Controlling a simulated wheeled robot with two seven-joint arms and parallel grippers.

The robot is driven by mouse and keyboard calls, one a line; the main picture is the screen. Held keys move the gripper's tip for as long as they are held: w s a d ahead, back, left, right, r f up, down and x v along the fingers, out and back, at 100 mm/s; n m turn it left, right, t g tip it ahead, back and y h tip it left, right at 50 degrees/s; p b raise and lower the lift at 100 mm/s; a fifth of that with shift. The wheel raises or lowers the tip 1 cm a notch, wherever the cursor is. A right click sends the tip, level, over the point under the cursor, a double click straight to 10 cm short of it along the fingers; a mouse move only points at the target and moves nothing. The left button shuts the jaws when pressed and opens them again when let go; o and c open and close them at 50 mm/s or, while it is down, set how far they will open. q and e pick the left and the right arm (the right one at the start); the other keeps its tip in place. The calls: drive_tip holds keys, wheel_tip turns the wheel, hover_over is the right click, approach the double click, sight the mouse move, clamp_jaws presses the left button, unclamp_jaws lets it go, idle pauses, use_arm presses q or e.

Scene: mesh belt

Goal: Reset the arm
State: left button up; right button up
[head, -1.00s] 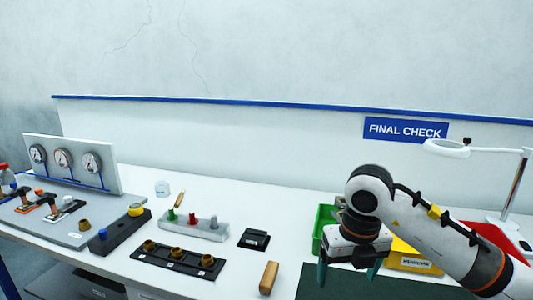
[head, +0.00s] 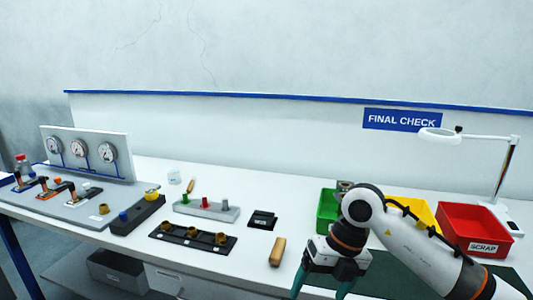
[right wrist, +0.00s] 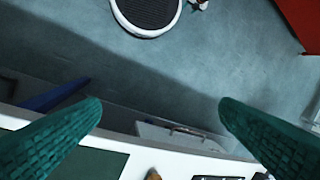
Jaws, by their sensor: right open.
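My right arm comes in from the right in the head view, in white and black. Its right gripper (head: 320,289) hangs down over the front part of the white bench, with its dark green fingers apart and nothing between them. In the right wrist view the two fingers (right wrist: 160,110) are wide apart, with the bench's front edge and the floor beyond. My left gripper is not in view.
Beside the gripper are a wooden block (head: 277,252) and a dark green mat (right wrist: 90,162). Green (head: 326,212), yellow (head: 421,213) and red (head: 478,222) bins stand behind the arm. A ring lamp (head: 440,136) stands at right. Fixtures and gauges (head: 80,150) fill the left.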

drive_tip(key=a+f+m+g+y, duration=0.2)
drive_tip(key=a+f+y, duration=0.3)
drive_tip(key=a+y, duration=0.3)
drive_tip(key=w+f+m+t+y, duration=0.4)
drive_tip(key=w+f+m+y, duration=0.1)
drive_tip(key=f+m+y, duration=0.15)
drive_tip(key=s+d+f+m+t+h, duration=0.1)
drive_tip(key=d+f+m+t+h, duration=0.25)
drive_tip(key=f+m, duration=0.4)
drive_tip(key=s+d+f+m+t+h, duration=0.1)
drive_tip(key=d+f+m+t+h, duration=0.3)
drive_tip(key=f, duration=0.6)
drive_tip(key=d+f+m+t+h, duration=0.3)
drive_tip(key=d+f+m+t, duration=0.1)
drive_tip(key=f+m, duration=0.4)
drive_tip(key=s+d+f+m+g+h, duration=0.2)
drive_tip(key=s+d+f+g, duration=0.1)
drive_tip(key=s+f, duration=0.6)
drive_tip(key=s+d+f+m+g+h, duration=0.2)
drive_tip(key=s+d+f+h, duration=0.1)
drive_tip(key=s+f, duration=0.55)
drive_tip(key=s+d+f+m+g+h, duration=0.25)
drive_tip(key=s+f, duration=0.45)
drive_tip(key=s, duration=0.5)
drive_tip(key=s+f+m+g, duration=0.1)
drive_tip(key=s+f+g, duration=0.2)
drive_tip(key=s, duration=1.3)
drive_tip(key=shift+s+d+g, duration=0.15)
drive_tip(key=shift+d+g, duration=0.3)
drive_tip(key=shift+g, duration=0.25)
